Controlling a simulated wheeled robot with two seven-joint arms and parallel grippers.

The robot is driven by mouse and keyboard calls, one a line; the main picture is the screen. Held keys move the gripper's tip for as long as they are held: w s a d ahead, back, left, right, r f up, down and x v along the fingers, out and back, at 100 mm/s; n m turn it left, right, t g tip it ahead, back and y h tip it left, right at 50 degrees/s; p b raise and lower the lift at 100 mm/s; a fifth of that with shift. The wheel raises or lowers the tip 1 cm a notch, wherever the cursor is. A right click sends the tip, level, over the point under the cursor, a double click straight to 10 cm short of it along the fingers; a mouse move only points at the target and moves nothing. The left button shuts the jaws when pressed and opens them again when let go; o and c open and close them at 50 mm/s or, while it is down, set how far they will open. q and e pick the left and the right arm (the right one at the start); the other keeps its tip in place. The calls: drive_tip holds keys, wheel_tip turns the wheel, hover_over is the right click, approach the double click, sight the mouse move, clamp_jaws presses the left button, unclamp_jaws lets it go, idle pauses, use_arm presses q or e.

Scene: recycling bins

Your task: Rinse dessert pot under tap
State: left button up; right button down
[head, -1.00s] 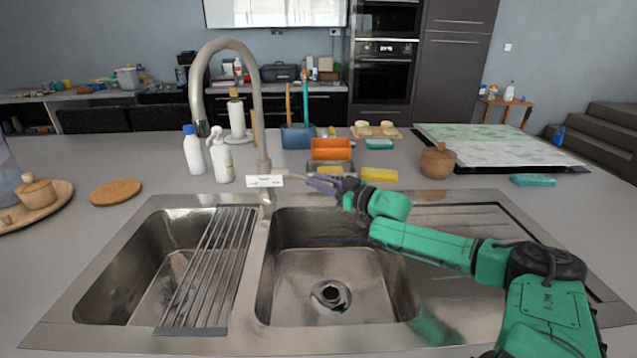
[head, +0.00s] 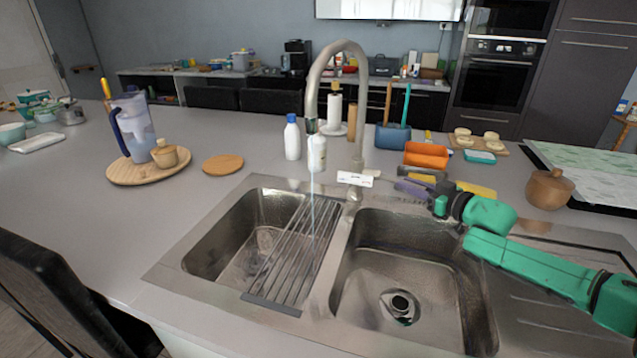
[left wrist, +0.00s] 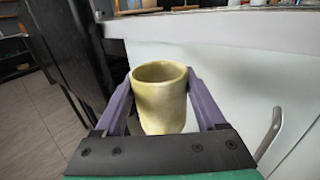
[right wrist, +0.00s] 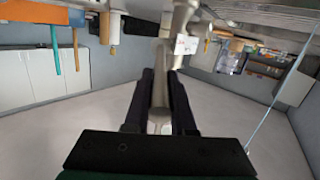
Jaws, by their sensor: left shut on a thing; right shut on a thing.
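The dessert pot (left wrist: 160,108), a pale yellow cup, is upright between the purple fingers of my left gripper (left wrist: 158,82), which is shut on it. It is beside the white counter front, near a dark chair; neither it nor my left gripper shows in the head view. The tall curved tap (head: 362,100) stands behind the sink (head: 340,230). A thin water stream (head: 312,195) falls from its spout onto the rack in the left basin. My right gripper (head: 405,187) is shut at the tap's base, apparently on its lever, which the right wrist view (right wrist: 160,88) shows between the fingers.
A slatted rack (head: 290,255) lies over part of the left basin. A white bottle (head: 292,140) and a spray bottle (head: 317,153) stand behind it. A jug (head: 135,125) stands on a round wooden tray (head: 120,175). The counter at front left is clear. A dark chair (head: 50,290) stands beside it.

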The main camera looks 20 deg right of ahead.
use_arm(q)
drive_tip(key=shift+f, duration=0.1)
use_arm(e)
drive_tip(key=c, duration=0.8)
unclamp_jaws()
drive_tip(key=shift+f, duration=0.1)
drive_tip(key=shift+o, duration=0.2)
use_arm(q)
wheel_tip(320, 180, up, 12)
drive_tip(key=p, duration=1.2)
use_arm(e)
drive_tip(key=v, duration=0.2)
drive_tip(key=r+v, duration=0.1)
drive_tip(key=v, duration=0.1)
drive_tip(key=shift+s+d, duration=0.15)
drive_tip(key=shift+s, duration=0.2)
use_arm(q)
wheel_tip(320, 180, up, 8)
drive_tip(key=p, duration=0.8)
use_arm(e)
drive_tip(key=f+v, duration=0.1)
drive_tip(key=v, duration=0.6)
use_arm(q)
drive_tip(key=shift+f, duration=0.1)
